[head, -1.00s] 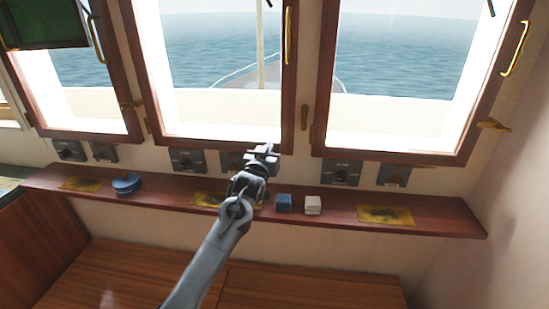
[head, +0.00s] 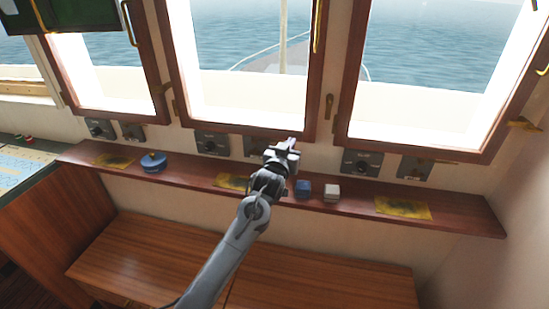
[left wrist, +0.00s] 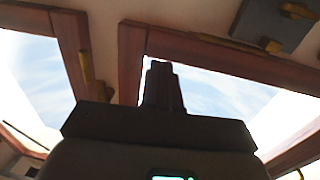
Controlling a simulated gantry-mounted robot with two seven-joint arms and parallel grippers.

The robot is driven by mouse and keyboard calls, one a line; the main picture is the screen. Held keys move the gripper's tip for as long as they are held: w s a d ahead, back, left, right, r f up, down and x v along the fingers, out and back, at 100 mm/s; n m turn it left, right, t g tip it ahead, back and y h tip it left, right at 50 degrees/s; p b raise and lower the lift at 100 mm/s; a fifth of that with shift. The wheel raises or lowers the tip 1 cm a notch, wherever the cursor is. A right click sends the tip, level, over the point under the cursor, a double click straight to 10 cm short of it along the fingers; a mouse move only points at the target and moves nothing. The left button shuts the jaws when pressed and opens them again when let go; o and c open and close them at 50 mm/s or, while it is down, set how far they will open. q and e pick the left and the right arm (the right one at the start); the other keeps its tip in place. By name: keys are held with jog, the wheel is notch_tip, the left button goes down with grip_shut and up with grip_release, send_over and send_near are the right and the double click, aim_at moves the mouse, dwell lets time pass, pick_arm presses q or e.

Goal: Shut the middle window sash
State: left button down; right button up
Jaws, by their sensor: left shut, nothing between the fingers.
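The middle window sash (head: 314,92) is a dark wooden frame around bright glass in the head view, with a tall brass handle (head: 317,26) on its right stile. I cannot tell how far it stands open. My left gripper (head: 290,146) is shut and empty, just below the sash's lower right corner and above the shelf; any contact is unclear. In the left wrist view the gripper (left wrist: 160,75) is a dark shape against window glass and wooden frames. My right gripper is not in view.
A wooden shelf (head: 460,215) runs below the windows, holding a blue round tin (head: 153,162), a blue block (head: 303,189), a white block (head: 332,193) and yellow mats (head: 403,208). Dark switch boxes (head: 361,163) line the wall. Wooden sashes stand at left (head: 150,70) and right (head: 420,151).

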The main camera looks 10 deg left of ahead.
pick_arm(q)
jog(key=s+b, duration=0.2)
jog(key=s, duration=0.6)
jog(key=s+a+f+g+p, duration=0.1)
jog(key=s+f+g, duration=0.15)
jog(key=f, duration=0.55)
jog(key=s+a+f+g+p, duration=0.1)
jog(key=s+f+p, duration=0.1)
jog(key=s+f, duration=0.35)
jog(key=s+a+f+n+g+y+p, duration=0.1)
jog(key=s+a+f+g+p, duration=0.25)
jog(key=s+f, duration=0.85)
jog(key=s+a+f+g+p, duration=0.1)
jog(key=s+a+f+p, duration=0.1)
jog(key=s, duration=0.6)
jog(key=s+a+f+g+p, duration=0.1)
jog(key=s+a+f+g, duration=0.1)
jog(key=s, duration=0.5)
jog(key=s+a+r+g, duration=0.1)
jog(key=s+r+g, duration=0.1)
jog(key=s, duration=0.4)
jog(key=s+a+r+m+g+y+p, duration=0.1)
jog(key=s+a+r+g, duration=0.1)
jog(key=s+r, duration=0.3)
jog(key=shift+s+r+m, duration=0.15)
jog(key=shift+s+m, duration=0.15)
jog(key=shift+s, duration=0.9)
